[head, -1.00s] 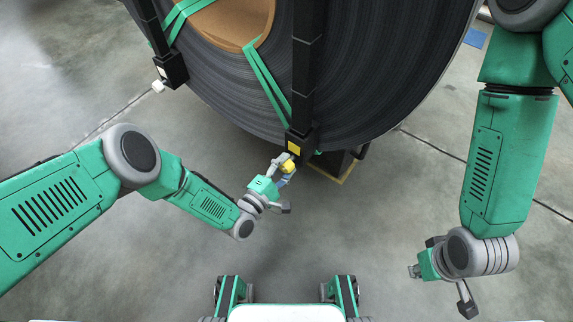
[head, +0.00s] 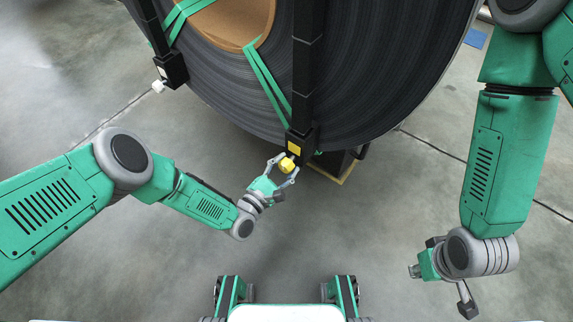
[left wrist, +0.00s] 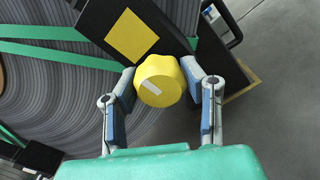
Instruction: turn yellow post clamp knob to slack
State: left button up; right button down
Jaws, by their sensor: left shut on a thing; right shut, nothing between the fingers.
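The yellow clamp knob (head: 286,164) sticks out from the foot of the black post (head: 306,70), just below a yellow square label (head: 294,148). In the left wrist view the knob (left wrist: 158,80) is lobed, with a white mark on its face slanting from upper left to lower right. My left gripper (head: 287,166) is shut on it, with one finger on each side; it also shows in the left wrist view (left wrist: 165,84). My right gripper (head: 415,271) is shut and empty, low at the right and well away from the post.
A large dark strip coil (head: 385,75) with green straps (head: 265,82) stands behind the post. A second black post foot with a white knob (head: 158,87) is at the upper left. A wooden-edged base (head: 337,172) lies right of the yellow knob. The floor in front is clear.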

pick_arm(q)
jog(key=shift+s+a+f, duration=0.2)
jog(key=shift+f, duration=0.2)
jog(key=o, duration=1.2)
jog(key=shift+c, duration=0.2)
jog(key=shift+w+r, duration=0.1)
jog(key=shift+r, duration=0.05)
jog(key=v, duration=1.2)
jog(key=shift+d, duration=0.1)
